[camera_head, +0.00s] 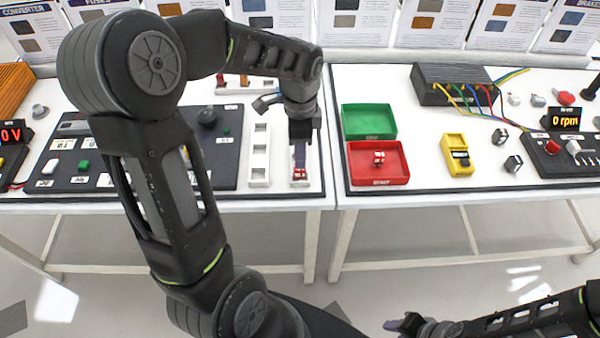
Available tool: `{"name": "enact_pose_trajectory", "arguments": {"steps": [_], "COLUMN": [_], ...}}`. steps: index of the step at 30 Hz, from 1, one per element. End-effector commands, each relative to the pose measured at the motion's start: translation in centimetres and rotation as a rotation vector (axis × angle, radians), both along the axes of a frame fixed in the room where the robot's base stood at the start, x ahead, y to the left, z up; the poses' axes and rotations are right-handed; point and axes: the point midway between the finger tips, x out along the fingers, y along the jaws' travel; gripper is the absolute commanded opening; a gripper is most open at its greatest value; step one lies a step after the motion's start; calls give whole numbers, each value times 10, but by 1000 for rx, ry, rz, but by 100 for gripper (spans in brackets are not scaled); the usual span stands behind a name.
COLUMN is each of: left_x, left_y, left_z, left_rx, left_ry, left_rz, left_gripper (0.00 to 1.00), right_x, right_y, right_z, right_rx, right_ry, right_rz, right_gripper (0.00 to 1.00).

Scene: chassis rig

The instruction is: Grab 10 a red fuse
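My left gripper (300,158) points straight down over the right-hand white fuse holder (309,181) on the left table. A red fuse (299,173) shows at the front end of that holder, right at the fingertips. I cannot tell whether the fingers are around it or just above it. Another red fuse (379,157) lies in the red tray (365,181) on the right table. More red pieces (244,80) show on a white holder further back, partly behind my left arm. My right gripper (405,323) is low at the bottom edge, away from the tables; its fingers are unclear.
A green tray (368,121) stands behind the red one and looks empty. A white holder (259,156) stands left of my gripper, beside a black control panel (226,170). A yellow multimeter (457,154) and a wired black box (448,84) are on the right table.

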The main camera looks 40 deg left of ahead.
Motion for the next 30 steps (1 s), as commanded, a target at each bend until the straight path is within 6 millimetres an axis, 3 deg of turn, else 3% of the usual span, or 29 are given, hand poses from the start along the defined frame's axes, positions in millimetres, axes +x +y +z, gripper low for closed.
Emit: {"name": "enact_pose_trajectory", "arguments": {"steps": [7,17,30], "left_x": [-2,-5,-4], "left_y": [-1,-3,-3], "left_z": [-7,-50,-52], "left_rx": [0,0,0], "left_ry": [2,2,0], "left_rz": [0,1,0], "left_gripper": [40,40,40], "right_x": [0,0,0], "right_y": [0,0,0], "right_z": [2,6,6], "right_rx": [0,0,0], "right_ry": [0,0,0], "right_rz": [0,0,0], "right_gripper": [35,35,35]}}
